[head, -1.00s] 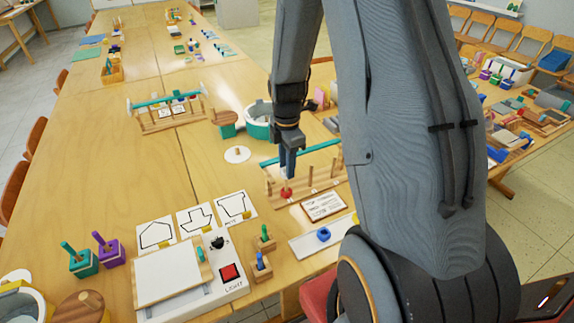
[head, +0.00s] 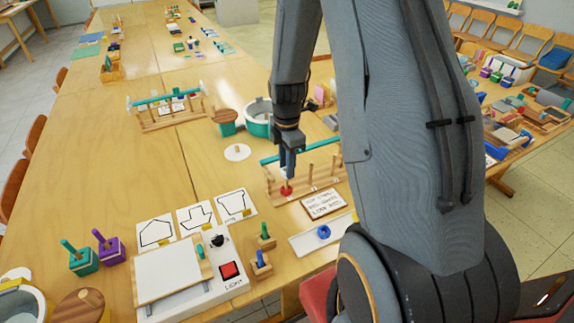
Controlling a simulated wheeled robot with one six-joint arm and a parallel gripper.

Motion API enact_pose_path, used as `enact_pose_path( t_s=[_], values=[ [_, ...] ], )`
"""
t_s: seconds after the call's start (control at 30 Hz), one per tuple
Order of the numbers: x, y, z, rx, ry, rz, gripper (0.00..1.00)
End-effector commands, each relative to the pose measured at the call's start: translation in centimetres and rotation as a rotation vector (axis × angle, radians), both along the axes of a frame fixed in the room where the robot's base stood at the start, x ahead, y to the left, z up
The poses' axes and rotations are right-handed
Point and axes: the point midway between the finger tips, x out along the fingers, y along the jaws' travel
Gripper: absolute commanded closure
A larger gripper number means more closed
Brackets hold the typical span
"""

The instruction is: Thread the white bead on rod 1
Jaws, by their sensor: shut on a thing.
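The wooden rod rack (head: 306,193) stands on the table right of centre, with several upright rods and a teal bar along its back. A red bead (head: 287,190) sits low at the rack's left end. My gripper (head: 288,170) points straight down just above the red bead, over that left end. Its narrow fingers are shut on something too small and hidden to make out. I cannot pick out a white bead, nor tell whether the fingers touch the red one. The rod under the fingers is largely hidden.
A written card (head: 323,203) lies before the rack. A pale tray (head: 340,228) with a blue bead (head: 323,232) is nearer me. A white disc (head: 237,153) lies left of the gripper, and a teal-sided tub (head: 257,128) stands behind. The table's left middle is clear.

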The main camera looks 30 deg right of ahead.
Motion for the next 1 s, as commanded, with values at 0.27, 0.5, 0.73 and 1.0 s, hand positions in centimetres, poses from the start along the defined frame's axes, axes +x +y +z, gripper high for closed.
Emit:
enact_pose_path(
  t_s=[0.27,0.5,0.73,1.0],
  values=[
    [0.0,0.0,0.0,0.000,0.000,0.000,0.51],
    [0.0,0.0,0.3,0.000,-0.001,0.000,0.51],
    [0.1,0.0,3.0,-0.001,-0.004,0.000,0.51],
    [0.1,0.0,6.6,-0.001,-0.003,0.000,0.51]
  ],
)
